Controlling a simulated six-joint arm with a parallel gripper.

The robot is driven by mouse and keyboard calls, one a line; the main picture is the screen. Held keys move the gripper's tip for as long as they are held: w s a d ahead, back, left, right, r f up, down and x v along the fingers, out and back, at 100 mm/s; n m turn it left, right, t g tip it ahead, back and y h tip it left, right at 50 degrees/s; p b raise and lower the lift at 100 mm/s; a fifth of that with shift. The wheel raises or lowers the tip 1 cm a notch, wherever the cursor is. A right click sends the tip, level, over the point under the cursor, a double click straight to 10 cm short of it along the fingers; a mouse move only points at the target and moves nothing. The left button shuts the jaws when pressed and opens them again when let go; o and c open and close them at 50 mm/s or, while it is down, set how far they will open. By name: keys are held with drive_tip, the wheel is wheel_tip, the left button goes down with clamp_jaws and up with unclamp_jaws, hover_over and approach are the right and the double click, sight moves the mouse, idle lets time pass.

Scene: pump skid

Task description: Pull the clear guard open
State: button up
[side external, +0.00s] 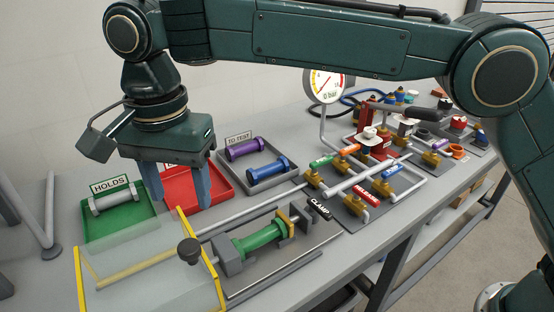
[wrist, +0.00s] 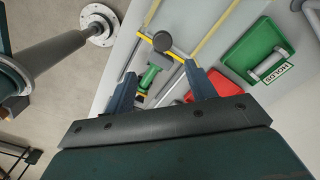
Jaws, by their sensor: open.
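The clear guard (side external: 140,245), a see-through cover with yellow edges, is at the lower left of the side view. A dark round knob (side external: 189,250) stands by its right yellow edge, and it also shows in the wrist view (wrist: 162,41). A green cylinder (side external: 257,240) lies in the clamp fixture just right of that edge. My gripper (side external: 178,195) points down, open and empty, behind the knob and in front of the red tray in the side view. In the wrist view, the knob shows beyond the gap between my fingertips (wrist: 160,70), apart from them.
A green HOLDS tray (side external: 125,226) and a red tray (side external: 192,176) lie behind the guard. A grey TO TEST tray (side external: 286,183) holds purple and blue cylinders. Pipes, valves and a gauge (side external: 325,85) fill the right. The bench's front edge (side external: 400,245) is near.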

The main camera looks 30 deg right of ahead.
drive_tip(key=shift+r, duration=1.65)
drive_tip(key=s+d+r+n+t, duration=0.1)
drive_tip(key=s+d+r, duration=0.15)
drive_tip(key=d, duration=0.65)
drive_tip(key=s+d+r+n+t+y, duration=0.1)
drive_tip(key=d+r+n, duration=0.15)
drive_tip(key=d, duration=0.55)
drive_tip(key=s+d+r+n+t, duration=0.1)
drive_tip(key=d+r, duration=0.2)
drive_tip(key=d, duration=0.6)
drive_tip(key=s+d+f+n+t, duration=0.1)
drive_tip(key=s+d+f+n, duration=0.1)
drive_tip(key=s+d+f, duration=0.3)
drive_tip(key=s+d+f+n+t+h, duration=0.1)
drive_tip(key=s+d+f+n, duration=0.1)
drive_tip(key=s+d+f, duration=0.3)
drive_tip(key=s+d, duration=0.4)
drive_tip(key=s, duration=0.4)
drive_tip(key=shift+f+t, duration=0.3)
drive_tip(key=shift+f, duration=0.05)
